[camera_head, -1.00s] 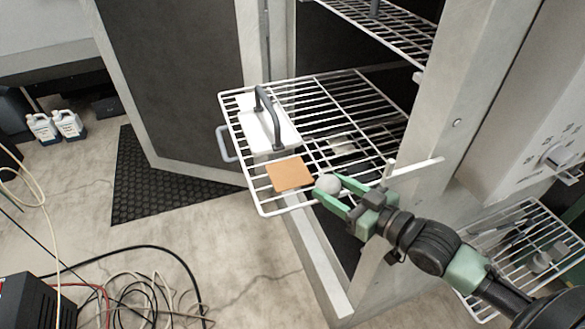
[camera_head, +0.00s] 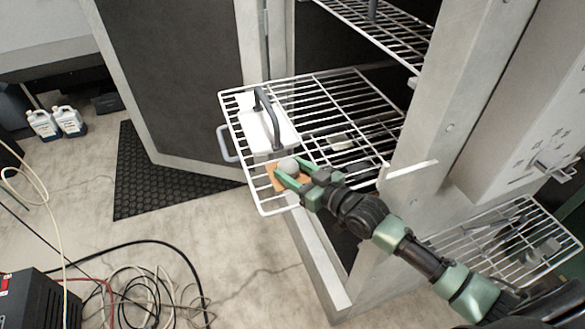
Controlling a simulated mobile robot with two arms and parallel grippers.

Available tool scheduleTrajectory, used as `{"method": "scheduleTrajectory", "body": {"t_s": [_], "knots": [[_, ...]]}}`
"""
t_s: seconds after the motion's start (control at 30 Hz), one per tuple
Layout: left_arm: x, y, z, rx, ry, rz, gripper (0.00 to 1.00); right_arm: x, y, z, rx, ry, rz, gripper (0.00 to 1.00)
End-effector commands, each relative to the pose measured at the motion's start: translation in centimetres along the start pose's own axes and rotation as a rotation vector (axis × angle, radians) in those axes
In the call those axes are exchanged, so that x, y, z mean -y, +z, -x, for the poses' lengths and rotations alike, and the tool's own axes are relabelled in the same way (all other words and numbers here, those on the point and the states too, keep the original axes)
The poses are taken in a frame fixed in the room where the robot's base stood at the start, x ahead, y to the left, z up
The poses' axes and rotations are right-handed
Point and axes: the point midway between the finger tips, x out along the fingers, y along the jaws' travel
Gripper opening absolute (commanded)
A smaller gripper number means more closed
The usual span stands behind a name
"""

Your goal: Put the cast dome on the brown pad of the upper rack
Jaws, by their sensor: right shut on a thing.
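The cast dome (camera_head: 288,165) is a small grey rounded piece between the green fingers of my right gripper (camera_head: 291,172). The gripper is shut on it. The brown pad (camera_head: 272,172) lies flat at the near left part of the pulled-out white wire rack (camera_head: 262,206). The dome and fingers are over the pad in the picture and hide much of it. I cannot tell whether the dome touches the pad. My left gripper is out of view.
A white block with a dark arched handle (camera_head: 262,107) stands on the rack just behind the pad. The cabinet's front post (camera_head: 432,130) rises right of the rack, close to my arm. A lower rack (camera_head: 490,240) is at the right. Cables (camera_head: 140,290) lie on the floor.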

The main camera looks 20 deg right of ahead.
Motion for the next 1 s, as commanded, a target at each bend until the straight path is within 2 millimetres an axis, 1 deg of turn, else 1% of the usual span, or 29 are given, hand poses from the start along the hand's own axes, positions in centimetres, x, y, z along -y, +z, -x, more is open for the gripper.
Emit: {"method": "scheduleTrajectory", "body": {"t_s": [0.17,0.3,0.33,0.37,0.4,0.67,0.77,0.87,0.97,1.0], "knots": [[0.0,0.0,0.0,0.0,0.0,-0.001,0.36,0.0,-0.1,0.0,-0.003,0.0,0.0,0.0],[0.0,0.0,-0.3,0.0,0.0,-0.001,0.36,0.0,0.3,-0.1,-0.003,0.0,0.001,0.0],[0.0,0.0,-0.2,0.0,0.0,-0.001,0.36,0.0,0.2,0.0,-0.001,0.0,0.0,0.57],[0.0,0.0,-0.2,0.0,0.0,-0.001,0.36,0.0,0.2,0.0,-0.001,0.0,0.0,0.65],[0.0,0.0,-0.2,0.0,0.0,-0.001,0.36,0.0,0.2,0.0,-0.001,0.0,0.0,0.7],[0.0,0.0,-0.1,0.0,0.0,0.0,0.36,0.0,0.2,0.0,-0.001,0.0,0.0,0.7],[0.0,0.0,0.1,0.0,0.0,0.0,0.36,0.0,-0.3,0.1,-0.002,0.0,0.0,0.7],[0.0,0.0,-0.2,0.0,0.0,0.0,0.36,0.0,0.2,1.2,0.001,0.0,0.001,0.7],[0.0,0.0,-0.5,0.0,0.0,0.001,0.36,0.0,0.2,3.1,0.002,-0.001,0.002,0.7],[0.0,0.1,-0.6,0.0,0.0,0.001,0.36,0.0,0.3,4.0,0.003,0.0,0.001,0.7]]}}
